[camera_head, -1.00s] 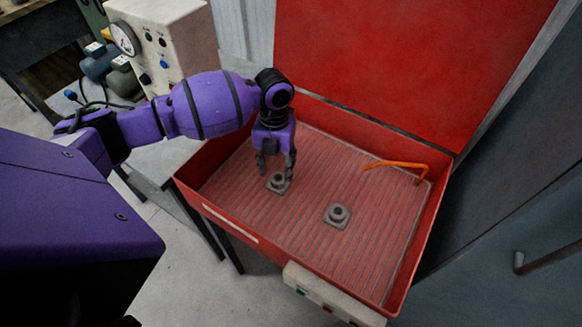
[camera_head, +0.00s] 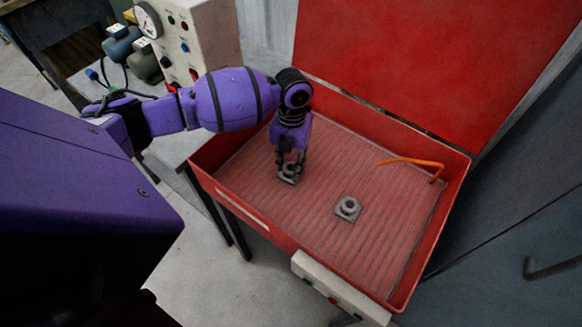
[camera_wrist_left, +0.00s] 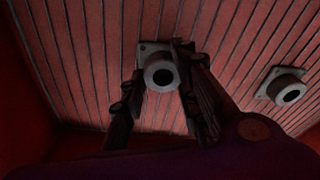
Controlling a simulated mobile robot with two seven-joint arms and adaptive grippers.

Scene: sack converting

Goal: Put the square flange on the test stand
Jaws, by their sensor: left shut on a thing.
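A grey flange (camera_head: 289,178) with a square base plate and a round, hollow collar is in the red basin (camera_head: 257,217), on its ribbed floor or just above it; I cannot tell which. My left gripper (camera_head: 291,168) reaches down from above and is shut on this flange, with its fingers at both sides of the collar. In the left wrist view the held flange (camera_wrist_left: 160,73) shows between the dark fingers (camera_wrist_left: 158,92). A second, similar grey flange (camera_head: 347,208) lies on the basin floor to the right, and it also shows in the left wrist view (camera_wrist_left: 285,86). My right gripper is out of view.
The basin's red lid (camera_head: 430,65) stands open behind it. An orange bent rod (camera_head: 410,162) lies at the basin's right side. A beige panel with a round gauge (camera_head: 148,19) and buttons stands at back left, near blue (camera_head: 122,43) and olive (camera_head: 145,66) devices.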

